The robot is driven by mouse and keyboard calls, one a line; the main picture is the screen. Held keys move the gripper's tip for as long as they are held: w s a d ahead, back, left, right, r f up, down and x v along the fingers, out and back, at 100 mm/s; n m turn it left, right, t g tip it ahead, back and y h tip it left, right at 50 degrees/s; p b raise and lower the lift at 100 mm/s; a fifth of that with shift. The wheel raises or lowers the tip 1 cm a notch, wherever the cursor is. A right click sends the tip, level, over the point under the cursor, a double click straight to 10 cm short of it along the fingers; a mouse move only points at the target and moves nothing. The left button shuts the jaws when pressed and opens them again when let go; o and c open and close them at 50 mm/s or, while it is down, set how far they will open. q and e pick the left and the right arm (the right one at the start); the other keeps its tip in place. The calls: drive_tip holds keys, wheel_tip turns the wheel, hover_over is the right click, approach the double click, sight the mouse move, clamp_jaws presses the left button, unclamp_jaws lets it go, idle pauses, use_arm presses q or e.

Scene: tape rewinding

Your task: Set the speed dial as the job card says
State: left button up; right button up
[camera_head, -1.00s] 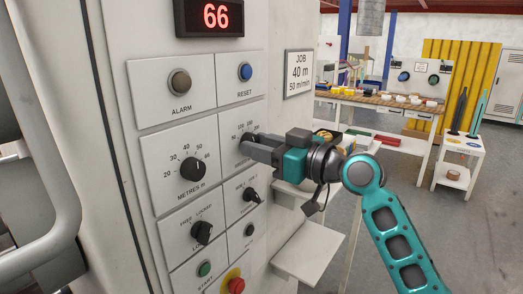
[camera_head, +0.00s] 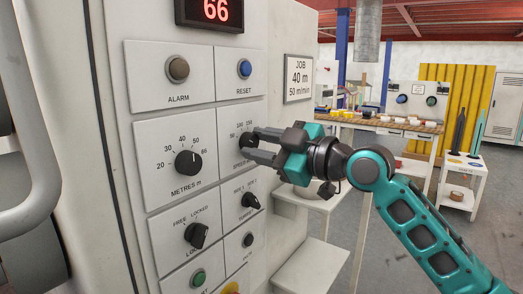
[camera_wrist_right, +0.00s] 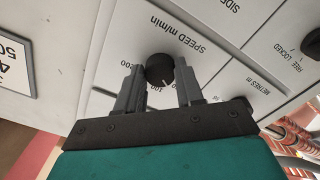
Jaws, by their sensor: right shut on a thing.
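The speed dial (camera_head: 246,140) is a black knob on the white panel, with a scale around it. In the right wrist view the dial (camera_wrist_right: 160,70) sits between my right fingertips. A pale mark shows on its lower edge, just right of the label 100; nearby labels are partly hidden by the fingers. My right gripper (camera_head: 256,146) is shut on the speed dial, one finger on each side. The job card (camera_head: 299,76) reads JOB, 40 m, 50 m/min. My left gripper is not in view.
The metres dial (camera_head: 188,163) is left of the speed dial, pointing up. The locked/free knob (camera_head: 197,235) and another black knob (camera_head: 250,201) are below. The alarm (camera_head: 178,69) and reset (camera_head: 244,69) buttons are above. White shelves (camera_head: 308,255) stick out beneath my right arm.

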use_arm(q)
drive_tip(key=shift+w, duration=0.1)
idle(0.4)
use_arm(e)
drive_tip(key=o, duration=0.9)
drive_tip(key=shift+c, duration=0.2)
drive_tip(key=shift+o, duration=0.8)
use_arm(q)
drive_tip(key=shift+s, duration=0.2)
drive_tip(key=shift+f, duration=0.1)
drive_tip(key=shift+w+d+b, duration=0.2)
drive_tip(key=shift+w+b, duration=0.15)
drive_tip(key=shift+b, duration=0.05)
use_arm(e)
drive_tip(key=v, duration=1.3)
